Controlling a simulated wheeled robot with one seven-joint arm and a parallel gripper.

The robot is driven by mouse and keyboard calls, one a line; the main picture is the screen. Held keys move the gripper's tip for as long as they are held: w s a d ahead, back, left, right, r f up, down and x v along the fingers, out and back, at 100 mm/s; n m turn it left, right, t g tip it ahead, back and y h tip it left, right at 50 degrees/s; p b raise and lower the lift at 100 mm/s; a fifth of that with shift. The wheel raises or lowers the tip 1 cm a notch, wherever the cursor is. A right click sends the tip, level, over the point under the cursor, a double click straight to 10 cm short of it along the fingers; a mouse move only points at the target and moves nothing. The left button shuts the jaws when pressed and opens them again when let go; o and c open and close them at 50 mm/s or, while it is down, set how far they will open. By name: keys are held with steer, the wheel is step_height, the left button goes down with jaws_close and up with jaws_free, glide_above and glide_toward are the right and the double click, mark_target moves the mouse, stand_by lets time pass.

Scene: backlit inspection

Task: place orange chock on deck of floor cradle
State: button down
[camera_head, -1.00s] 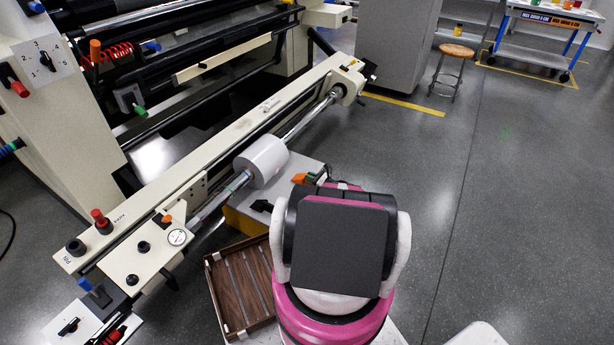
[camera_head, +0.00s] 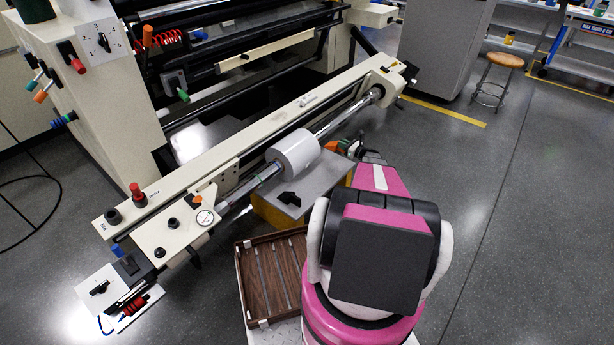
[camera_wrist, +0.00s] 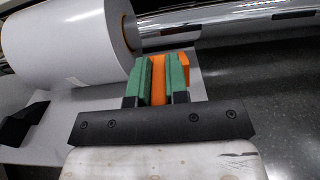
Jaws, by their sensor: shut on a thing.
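My gripper (camera_wrist: 160,82) is shut on the orange chock (camera_wrist: 158,68), which sits between its green fingers in the wrist view. In the head view the orange chock (camera_head: 332,146) shows just right of the white roll, partly hidden by my arm. The floor cradle (camera_head: 318,180) has a grey deck and yellow sides and stands below the roll. Its deck also shows in the wrist view (camera_wrist: 75,122). The chock is near the deck's far right end; I cannot tell whether it touches the deck. A black piece (camera_head: 289,199) sits on the deck's near left part.
The white roll (camera_head: 294,152) hangs on a steel shaft (camera_head: 330,123) close beside my gripper. A cream machine beam (camera_head: 240,137) runs behind it. A brown slatted tray (camera_head: 268,275) lies in front of the cradle. Open floor (camera_head: 530,230) is at right.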

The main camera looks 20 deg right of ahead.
steer(key=shift+w, duration=0.35)
steer(key=shift+f, duration=0.35)
step_height(320, 180, down, 9)
steer(key=shift+r, duration=0.1)
steer(key=c, duration=1.1)
jaws_free()
steer(key=shift+f, duration=0.2)
